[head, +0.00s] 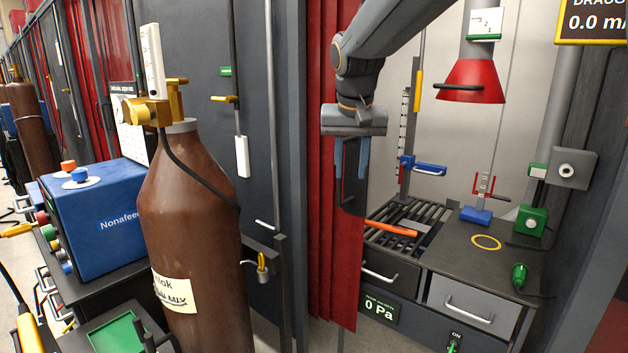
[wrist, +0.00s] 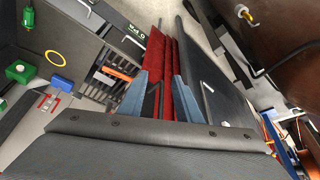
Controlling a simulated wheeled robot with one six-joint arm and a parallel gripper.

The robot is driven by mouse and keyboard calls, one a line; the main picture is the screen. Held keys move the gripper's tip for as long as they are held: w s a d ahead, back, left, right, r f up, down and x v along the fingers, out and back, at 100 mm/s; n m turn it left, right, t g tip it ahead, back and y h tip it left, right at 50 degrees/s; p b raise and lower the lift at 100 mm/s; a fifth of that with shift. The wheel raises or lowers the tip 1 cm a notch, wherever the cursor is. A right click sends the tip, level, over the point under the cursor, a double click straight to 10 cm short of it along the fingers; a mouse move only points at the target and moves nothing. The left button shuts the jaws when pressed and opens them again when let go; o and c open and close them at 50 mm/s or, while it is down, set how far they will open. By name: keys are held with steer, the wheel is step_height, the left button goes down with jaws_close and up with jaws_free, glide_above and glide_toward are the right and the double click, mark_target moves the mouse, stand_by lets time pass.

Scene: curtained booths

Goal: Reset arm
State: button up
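My gripper (head: 350,160) hangs from my arm in front of the red curtain, at the left edge of the booth. Its two blue fingers point down and stand apart in the head view. In the wrist view, my gripper (wrist: 158,95) also shows its blue fingers spread, with the red curtain and dark panel beyond and nothing between them. It touches nothing that I can see.
A brown gas cylinder (head: 190,220) and a blue box (head: 100,215) stand at left. The red curtain (head: 335,250) hangs close to my gripper. The booth bench (head: 455,255) holds a slatted grate, an orange bar (head: 391,229) and a yellow ring (head: 486,242). A red hood (head: 472,82) hangs above.

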steer(key=s+d+f+g, duration=0.1)
steer(key=s+d+f, duration=0.2)
steer(key=s+f, duration=0.5)
steer(key=s+d+f+g, duration=0.1)
steer(key=s+d+f, duration=0.3)
steer(key=s+f, duration=0.4)
steer(key=s+d+f+n+g, duration=0.1)
steer(key=s+d+f, duration=0.3)
steer(key=s+f, duration=0.4)
steer(key=shift+s+d, duration=0.15)
steer(key=shift+s, duration=0.7)
steer(key=shift+f, duration=0.1)
steer(key=shift+c, duration=0.4)
